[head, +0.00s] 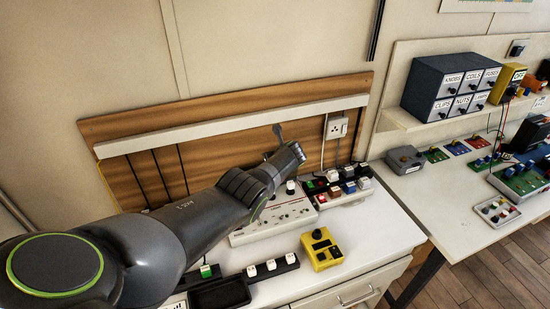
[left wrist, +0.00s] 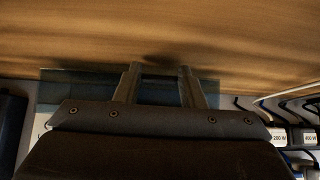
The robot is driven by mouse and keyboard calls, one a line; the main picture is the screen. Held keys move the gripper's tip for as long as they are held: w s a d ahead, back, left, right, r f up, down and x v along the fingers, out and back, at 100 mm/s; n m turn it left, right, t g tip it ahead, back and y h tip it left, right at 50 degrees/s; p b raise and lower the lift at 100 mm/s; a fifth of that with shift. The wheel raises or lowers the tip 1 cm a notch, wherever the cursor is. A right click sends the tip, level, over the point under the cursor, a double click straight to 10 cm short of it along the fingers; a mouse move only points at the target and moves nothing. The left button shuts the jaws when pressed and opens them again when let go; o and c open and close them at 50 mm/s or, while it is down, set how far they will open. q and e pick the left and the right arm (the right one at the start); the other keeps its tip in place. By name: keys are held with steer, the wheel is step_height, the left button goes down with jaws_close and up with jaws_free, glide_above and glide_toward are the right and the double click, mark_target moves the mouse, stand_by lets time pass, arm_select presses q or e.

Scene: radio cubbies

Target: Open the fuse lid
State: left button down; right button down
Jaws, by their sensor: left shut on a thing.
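In the left wrist view, my left gripper (left wrist: 159,72) has its two fingers around a thin dark edge between the tips. A dark, smoky see-through panel (left wrist: 80,77), which looks like the fuse lid, spreads to both sides behind the fingers, in front of the wooden board. The gripper body hides most of what lies below. In the head view my left arm reaches from the left to the back of the white bench; its wrist hides the grip and the fuse lid. My right gripper is in neither view.
A wooden backboard (head: 230,105) stands close behind. A white panel box (head: 275,222), a row of coloured switches (head: 335,188), a yellow device (head: 322,250) and a black tray (head: 220,294) crowd the bench. A shelf with a drawer cabinet (head: 450,84) is at right.

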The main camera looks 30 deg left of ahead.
arm_select(q)
steer(key=shift+w+a+r, duration=0.15)
steer(key=shift+w+r, duration=0.2)
steer(key=shift+r, duration=0.25)
steer(key=c, duration=1.1)
jaws_free()
steer(key=shift+s, duration=0.1)
steer(key=shift+o, duration=0.9)
steer(key=shift+s+f, duration=0.15)
steer(key=shift+f, duration=0.05)
steer(key=p+v, duration=0.3)
steer(key=p, duration=0.1)
steer(key=shift+r, duration=0.1)
steer(key=p+v, duration=0.2)
steer(key=v, duration=1.2)
steer(key=shift+s+p, duration=0.25)
steer(key=shift+p, duration=0.1)
